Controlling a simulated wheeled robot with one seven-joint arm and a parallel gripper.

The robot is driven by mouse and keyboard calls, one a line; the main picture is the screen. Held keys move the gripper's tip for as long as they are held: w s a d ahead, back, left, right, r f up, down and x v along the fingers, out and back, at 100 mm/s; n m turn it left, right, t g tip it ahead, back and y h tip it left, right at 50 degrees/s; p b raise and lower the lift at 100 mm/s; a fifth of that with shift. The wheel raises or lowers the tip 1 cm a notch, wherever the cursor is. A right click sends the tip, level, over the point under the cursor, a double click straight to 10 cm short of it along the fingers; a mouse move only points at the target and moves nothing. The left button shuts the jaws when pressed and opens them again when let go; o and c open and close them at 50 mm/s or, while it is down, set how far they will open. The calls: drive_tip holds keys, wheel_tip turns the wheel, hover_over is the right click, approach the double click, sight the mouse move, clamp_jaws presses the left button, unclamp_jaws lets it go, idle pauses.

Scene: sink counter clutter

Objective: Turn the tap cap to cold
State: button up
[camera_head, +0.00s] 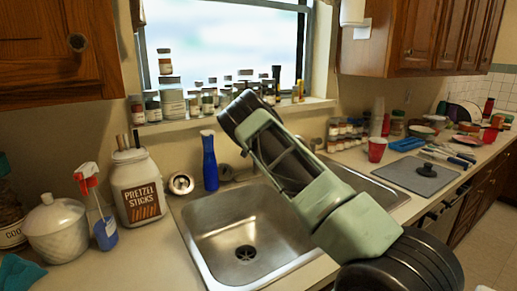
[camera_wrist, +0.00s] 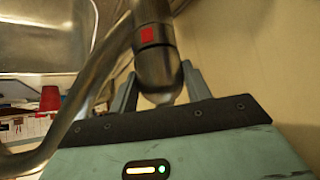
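In the wrist view the tap cap (camera_wrist: 160,72) is a dark, shiny metal cylinder with a rounded end and a red mark (camera_wrist: 147,35) facing the camera. My gripper (camera_wrist: 161,85) is open, with one finger on each side of the cap's rounded end. I cannot tell whether either finger touches it. The curved metal spout (camera_wrist: 75,115) runs down the left of the wrist view, close beside my gripper. In the head view my arm covers the gripper and most of the tap.
The steel sink (camera_head: 200,239) lies below my arm. A blue bottle (camera_head: 209,163), a pretzel jar (camera_head: 139,190) and a spray bottle (camera_head: 103,232) stand left of it. Small jars (camera_head: 172,104) crowd the window sill. A red cup (camera_head: 376,150) stands on the right.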

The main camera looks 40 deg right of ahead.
drive_tip(key=shift+s+d+f+n+t+b, duration=0.15)
drive_tip(key=shift+n+t+b, duration=0.2)
drive_tip(key=shift+b, duration=0.3)
drive_tip(key=shift+s+d+f+n+t+y+b, duration=0.1)
drive_tip(key=shift+n+t+y+b, duration=0.55)
drive_tip(key=shift+n+b, duration=0.4)
drive_tip(key=shift+n+y+b, duration=0.35)
drive_tip(key=shift+n+b, duration=0.15)
drive_tip(key=shift+b, duration=0.05)
drive_tip(key=shift+n+t, duration=0.3)
drive_tip(key=shift+n, duration=0.1)
drive_tip(key=o, duration=1)
drive_tip(key=shift+r, duration=0.2)
drive_tip(key=shift+r, duration=0.1)
drive_tip(key=b+v, duration=0.3)
drive_tip(key=v, duration=1.4)
drive_tip(key=shift+r+b, duration=0.15)
drive_tip(key=shift+b, duration=0.25)
